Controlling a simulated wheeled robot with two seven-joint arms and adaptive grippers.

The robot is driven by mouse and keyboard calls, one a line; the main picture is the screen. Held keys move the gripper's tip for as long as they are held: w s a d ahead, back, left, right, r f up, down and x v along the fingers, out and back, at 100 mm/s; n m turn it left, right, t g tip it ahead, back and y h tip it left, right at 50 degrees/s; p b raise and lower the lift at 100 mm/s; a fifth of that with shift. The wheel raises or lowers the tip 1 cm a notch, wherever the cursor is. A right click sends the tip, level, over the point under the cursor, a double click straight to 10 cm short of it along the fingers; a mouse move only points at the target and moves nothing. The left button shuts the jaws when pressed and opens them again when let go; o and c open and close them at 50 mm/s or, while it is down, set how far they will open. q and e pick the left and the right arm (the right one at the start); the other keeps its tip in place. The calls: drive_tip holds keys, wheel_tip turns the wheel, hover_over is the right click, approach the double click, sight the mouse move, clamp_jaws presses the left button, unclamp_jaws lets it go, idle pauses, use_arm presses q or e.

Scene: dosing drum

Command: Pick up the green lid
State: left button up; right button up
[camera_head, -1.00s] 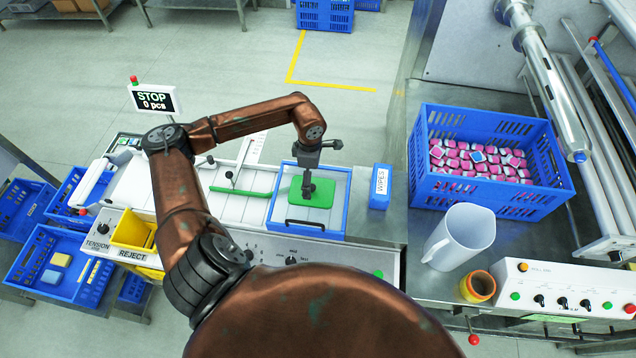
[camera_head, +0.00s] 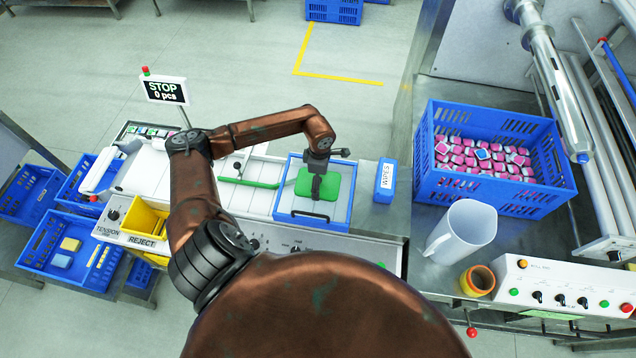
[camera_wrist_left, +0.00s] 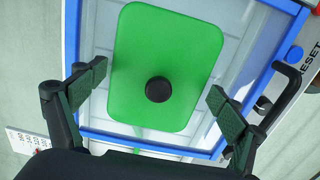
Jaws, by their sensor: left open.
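The green lid (camera_head: 334,184) is a flat rounded rectangle lying in a blue-framed tray (camera_head: 281,205) with a pale bottom. In the left wrist view the lid (camera_wrist_left: 165,45) shows a round black knob (camera_wrist_left: 158,89) at its middle. My left gripper (camera_head: 316,190) is over the lid in the head view and hides part of it, including the knob. In the left wrist view the gripper (camera_wrist_left: 158,97) is open, its two fingers spread on either side of the knob with nothing between them. I cannot tell its exact height above the lid. My right gripper is not in view.
The tray has a black handle (camera_head: 303,216) on its near side. A blue wipes box (camera_head: 385,181) stands close to its right. Further right are a blue crate (camera_head: 440,185) of pink-and-white pieces, a white jug (camera_head: 465,230) and an orange cup (camera_head: 478,281). A STOP sign (camera_head: 165,90) stands left.

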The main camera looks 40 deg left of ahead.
use_arm(q)
drive_tip(key=shift+s, duration=0.15)
drive_tip(key=c, duration=1.1)
drive_tip(key=shift+s+f, duration=0.1)
drive_tip(key=shift+c, duration=1.3)
